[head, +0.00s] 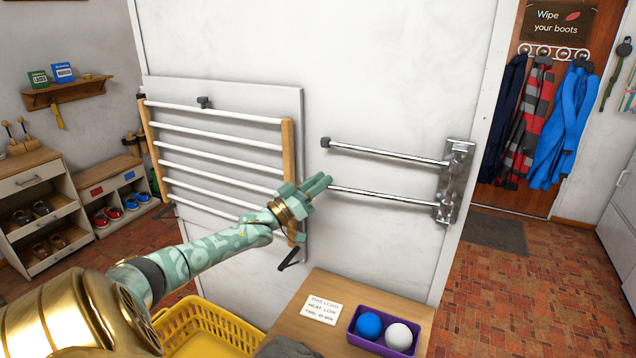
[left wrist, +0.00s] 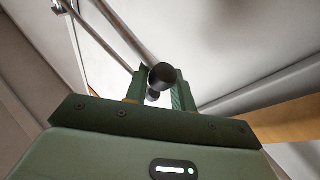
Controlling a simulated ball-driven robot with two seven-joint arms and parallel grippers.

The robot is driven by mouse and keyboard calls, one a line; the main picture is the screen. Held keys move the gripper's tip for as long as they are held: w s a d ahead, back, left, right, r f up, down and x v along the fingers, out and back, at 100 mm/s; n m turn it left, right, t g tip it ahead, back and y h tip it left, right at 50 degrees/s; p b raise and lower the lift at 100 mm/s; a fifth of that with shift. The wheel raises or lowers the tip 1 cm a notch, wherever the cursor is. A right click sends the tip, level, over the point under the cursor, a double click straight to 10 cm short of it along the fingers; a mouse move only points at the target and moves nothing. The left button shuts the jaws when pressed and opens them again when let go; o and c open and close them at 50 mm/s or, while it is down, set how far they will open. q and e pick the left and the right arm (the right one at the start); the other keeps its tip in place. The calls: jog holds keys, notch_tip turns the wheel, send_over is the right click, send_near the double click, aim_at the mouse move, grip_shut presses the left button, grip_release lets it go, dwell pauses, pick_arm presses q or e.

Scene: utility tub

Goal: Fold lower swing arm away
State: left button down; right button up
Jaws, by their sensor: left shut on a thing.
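The lower swing arm (head: 385,196) is a thin chrome rod that sticks out to the left from a metal wall bracket (head: 457,180). The upper swing arm (head: 390,154) runs above it, about parallel, with a black end cap. My left gripper (head: 318,186) is shut on the lower arm at its free left end, and its fingers hide that end. In the left wrist view, a black cap (left wrist: 161,77) shows at the fingers, with a smaller dark round part just below it. I cannot tell which rod each belongs to. My right gripper is not in view.
A wooden drying rack with white bars (head: 220,153) is on the wall just left of my gripper. Below are a yellow basket (head: 215,325) and a wooden top (head: 285,318) with a card and a purple tray (head: 360,341) holding two balls. Wall beneath the arms is clear.

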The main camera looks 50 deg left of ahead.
pick_arm(q)
jog(key=shift+d+f, duration=0.25)
jog(key=shift+f, duration=0.55)
jog(key=c, duration=1.2)
grip_release()
jog(key=shift+w, duration=0.45)
jog(key=shift+s+r, duration=0.2)
jog(key=shift+r, duration=0.15)
jog(key=shift+f, duration=0.1)
jog(key=shift+s+a+f, duration=0.15)
jog(key=shift+s, duration=0.15)
jog(key=v, duration=1)
jog(key=p+v, duration=0.1)
jog(key=v, duration=0.4)
jog(key=shift+s, duration=0.4)
